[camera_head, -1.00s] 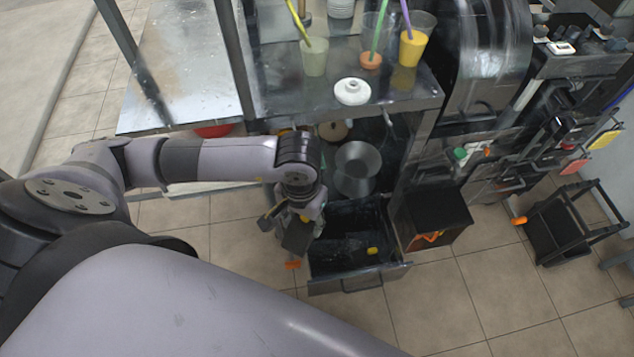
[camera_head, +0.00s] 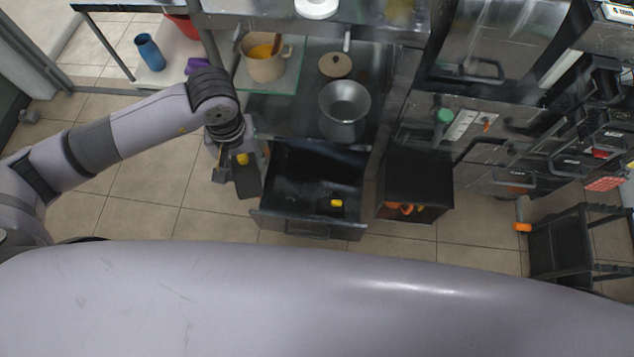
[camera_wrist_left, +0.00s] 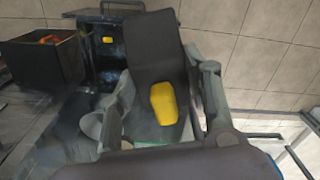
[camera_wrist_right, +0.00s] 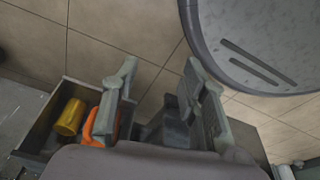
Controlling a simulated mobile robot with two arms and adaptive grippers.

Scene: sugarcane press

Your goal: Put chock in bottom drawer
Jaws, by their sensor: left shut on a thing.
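The chock (camera_head: 247,177) is a dark wedge-like block with a yellow part. My left gripper (camera_head: 232,150) is shut on it, just left of the open bottom drawer (camera_head: 262,217) in the head view. In the left wrist view the chock (camera_wrist_left: 155,50) sits between the two fingers of the left gripper (camera_wrist_left: 165,100), its yellow part facing the camera. The drawer is pulled out, and a small dark thing with a yellow part (camera_head: 336,203) lies in it. My right gripper (camera_wrist_right: 158,75) shows only in its wrist view, with its fingers apart.
A black open box (camera_head: 415,185) with orange things stands right of the drawer. A metal funnel-like bowl (camera_head: 344,108) and a pot (camera_head: 265,60) stand on shelves above. A black cart (camera_head: 560,245) is at the right. Tiled floor is clear left of the drawer.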

